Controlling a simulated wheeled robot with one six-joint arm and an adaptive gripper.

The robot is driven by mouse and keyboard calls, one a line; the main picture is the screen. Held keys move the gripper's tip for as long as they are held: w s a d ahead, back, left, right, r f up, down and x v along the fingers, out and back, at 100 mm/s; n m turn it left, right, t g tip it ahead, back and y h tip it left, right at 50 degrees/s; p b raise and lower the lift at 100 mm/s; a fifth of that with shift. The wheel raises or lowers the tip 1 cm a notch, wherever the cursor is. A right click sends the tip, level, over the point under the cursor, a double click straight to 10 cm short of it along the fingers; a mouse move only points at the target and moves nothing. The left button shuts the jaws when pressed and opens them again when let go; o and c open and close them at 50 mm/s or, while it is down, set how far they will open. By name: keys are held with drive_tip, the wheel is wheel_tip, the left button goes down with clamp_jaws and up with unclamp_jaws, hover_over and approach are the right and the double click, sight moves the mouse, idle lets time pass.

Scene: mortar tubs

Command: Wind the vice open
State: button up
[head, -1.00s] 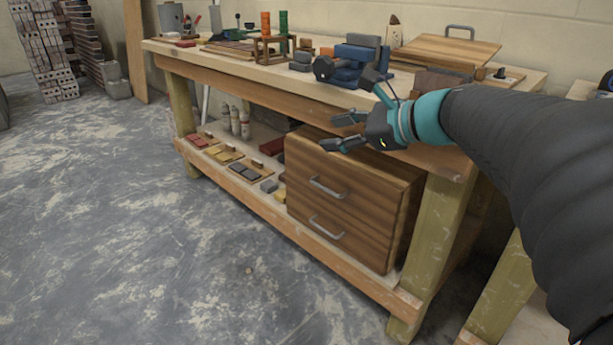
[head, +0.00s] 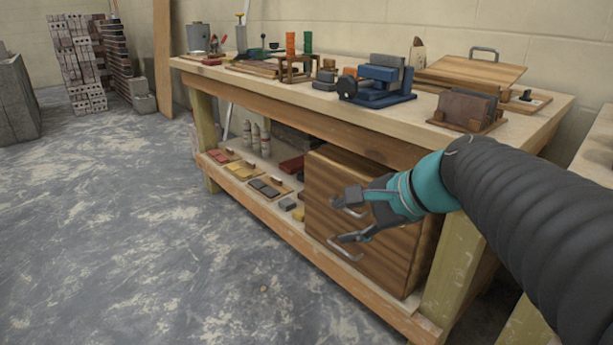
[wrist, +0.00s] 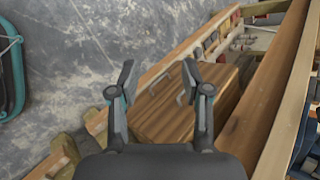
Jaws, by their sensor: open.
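A blue vice (head: 384,80) stands on the workbench top near its front edge. Its dark round handwheel (head: 347,87) faces left, toward the front edge. A grey block shows at the top of the vice, and I cannot tell how far apart the jaws are. My gripper (head: 341,217) is open and empty. It is in front of the bench and below the bench top, lower than the vice and apart from it. In the wrist view my two fingers (wrist: 157,85) are spread, with the drawer unit beyond them. A blue part at the right edge may be the vice.
The floor in front is clear.

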wheel_tip(320, 180, up, 24)
drive_tip(key=m+t+y+b, duration=0.2)
drive_tip(key=m+t+y, duration=0.2)
drive_tip(key=m+t, duration=0.75)
hover_over(357, 87)
drive_tip(key=s+d, duration=0.3)
drive_tip(key=s, duration=0.1)
drive_tip(key=m+g, duration=0.3)
drive_tip(key=g, duration=0.1)
wheel_tip(357, 87, down, 8)
drive_tip(key=shift+a+f+b, duration=0.1)
drive_tip(key=shift+a+b, duration=0.05)
drive_tip(key=shift+b, duration=1.1)
drive_tip(key=x, duration=0.7)
drive_tip(key=shift+w+a+r, duration=0.15)
drive_tip(key=shift+w+r, duration=0.05)
drive_tip(key=shift+r, duration=0.05)
clamp_jaws()
